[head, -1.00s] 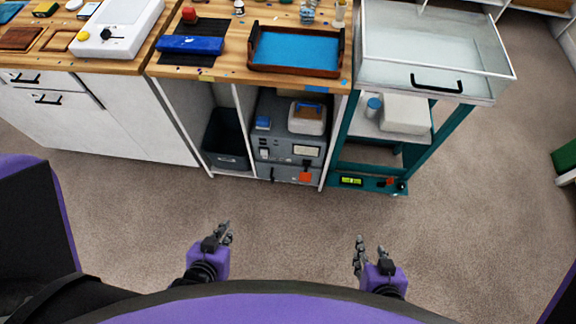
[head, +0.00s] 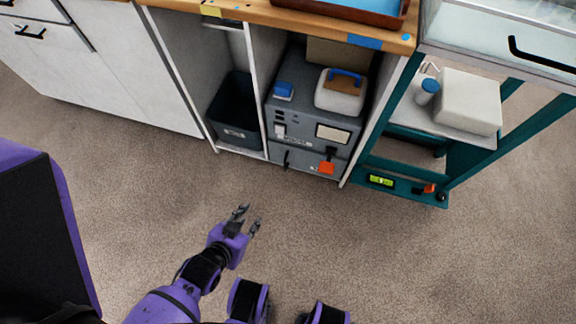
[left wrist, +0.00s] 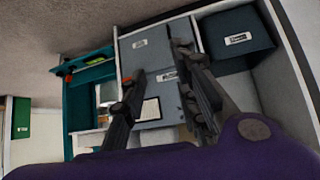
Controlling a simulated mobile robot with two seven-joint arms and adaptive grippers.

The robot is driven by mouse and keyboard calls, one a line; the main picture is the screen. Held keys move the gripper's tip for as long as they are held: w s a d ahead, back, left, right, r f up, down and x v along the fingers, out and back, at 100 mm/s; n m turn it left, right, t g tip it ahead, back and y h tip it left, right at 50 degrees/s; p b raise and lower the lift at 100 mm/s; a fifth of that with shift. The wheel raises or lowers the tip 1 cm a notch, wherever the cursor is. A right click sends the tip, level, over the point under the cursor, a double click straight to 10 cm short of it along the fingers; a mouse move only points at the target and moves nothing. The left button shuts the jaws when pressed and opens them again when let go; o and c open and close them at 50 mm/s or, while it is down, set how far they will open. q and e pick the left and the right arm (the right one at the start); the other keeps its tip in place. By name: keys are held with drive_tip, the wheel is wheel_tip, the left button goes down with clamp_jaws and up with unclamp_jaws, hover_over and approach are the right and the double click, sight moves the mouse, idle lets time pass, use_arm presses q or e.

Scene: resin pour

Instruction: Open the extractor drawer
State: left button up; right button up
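The extractor (head: 312,120) is a grey box on the floor level of an open bench bay. Its drawer (head: 305,166) is the low front panel below the main body and looks closed. A dark handle (head: 286,160) sits at the drawer's left, and an orange tag (head: 327,168) hangs at its right. My left gripper (head: 246,219) is open and empty, over the carpet in front of the extractor, apart from it. In the left wrist view the drawer front (left wrist: 143,43) shows beyond the open fingers (left wrist: 158,62); the handle cannot be made out there. My right gripper is not in view.
A dark bin (head: 236,105) stands in the bay to the left. A teal cart (head: 405,188) with a display stands close on the right. A white container (head: 341,90) and a blue-topped item (head: 283,91) sit on the extractor. The carpet in front is clear.

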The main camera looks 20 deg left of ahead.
sight(285, 170)
use_arm(q)
drive_tip(key=w+d+f+t+h+b, duration=0.1)
drive_tip(key=w+f+t+b, duration=0.1)
drive_tip(key=w+f+b, duration=0.9)
drive_tip(key=w+f+t+b, duration=0.2)
drive_tip(key=w+f+b, duration=0.65)
drive_tip(key=f, duration=0.35)
drive_tip(key=w+t+b, duration=0.1)
drive_tip(key=w+b, duration=0.1)
drive_tip(key=w, duration=0.1)
drive_tip(key=w+t+b, duration=0.2)
drive_tip(key=w+b, duration=0.1)
drive_tip(key=w, duration=0.1)
drive_tip(key=w+t+h+b, duration=0.1)
drive_tip(key=w+b, duration=0.1)
drive_tip(key=w, duration=0.2)
drive_tip(key=shift+d+f+t, duration=0.2)
drive_tip(key=shift+f+t, duration=0.1)
drive_tip(key=shift+f, duration=0.05)
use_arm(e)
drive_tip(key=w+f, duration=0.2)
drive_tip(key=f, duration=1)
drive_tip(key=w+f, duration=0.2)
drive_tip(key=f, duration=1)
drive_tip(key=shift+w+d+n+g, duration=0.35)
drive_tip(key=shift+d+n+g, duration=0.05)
use_arm(q)
clamp_jaws()
